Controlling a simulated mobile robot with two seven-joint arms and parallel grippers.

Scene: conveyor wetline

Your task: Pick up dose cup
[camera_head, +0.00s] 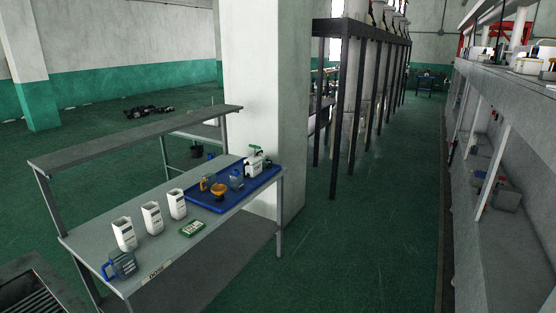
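A grey workbench (220,220) with a label reading "DOSE" on its front edge stands at the left. A clear cup with a blue handle (122,265) sits upright at its near left corner; it looks like the dose cup. A second clear bluish vessel (236,180) stands on the blue tray (204,201), so I cannot be certain which is the dose cup. Neither of my grippers shows in this view.
Several white cartons (152,218) stand in a row on the bench, with a small green item (193,229) beside them. The tray also holds an orange funnel-like item (218,189) and a white jug (255,161). A shelf (140,135) overhangs the bench's back. The right floor is clear.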

